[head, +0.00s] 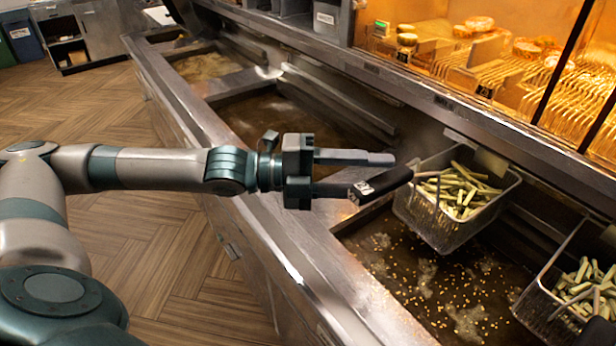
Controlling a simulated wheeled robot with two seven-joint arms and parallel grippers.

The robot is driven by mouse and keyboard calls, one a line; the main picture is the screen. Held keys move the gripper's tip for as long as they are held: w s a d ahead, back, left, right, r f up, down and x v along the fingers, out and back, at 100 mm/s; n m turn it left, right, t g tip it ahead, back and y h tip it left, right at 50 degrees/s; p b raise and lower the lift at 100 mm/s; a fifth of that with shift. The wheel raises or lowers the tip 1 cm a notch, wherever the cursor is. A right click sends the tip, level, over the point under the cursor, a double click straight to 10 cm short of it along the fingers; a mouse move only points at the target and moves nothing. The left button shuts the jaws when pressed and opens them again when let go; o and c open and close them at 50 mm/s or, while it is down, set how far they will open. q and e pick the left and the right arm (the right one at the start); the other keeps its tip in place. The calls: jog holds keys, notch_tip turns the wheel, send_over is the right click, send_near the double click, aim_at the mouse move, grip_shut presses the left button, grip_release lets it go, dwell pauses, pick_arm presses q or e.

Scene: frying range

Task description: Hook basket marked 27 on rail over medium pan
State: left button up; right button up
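A wire basket (440,225) of pale cut sticks hangs at the back edge of the nearest oil pan (400,285), above the bubbling oil. Its black handle (392,180) points left toward my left gripper and carries a pale number that starts with or contains a 2; I cannot read it for certain. My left gripper (372,174) is open, its upper finger above the handle's end, with a gap between them. The lower finger is partly hidden behind the handle. A middle pan (270,112) of dark, still oil lies behind my gripper. My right gripper is not in view.
A second basket (540,305) of sticks sits at the lower right, cut off by the frame. A farther pan (205,66) lies at the upper left. A steel ledge (465,105) and a lit warming cabinet (480,50) run along the back. The wooden floor at left is clear.

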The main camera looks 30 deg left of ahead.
pick_arm(q)
jog(key=b+v, duration=0.1)
jog(key=v, duration=0.9)
jog(key=shift+a, duration=0.15)
jog(key=shift+s, duration=0.1)
dwell(0.4)
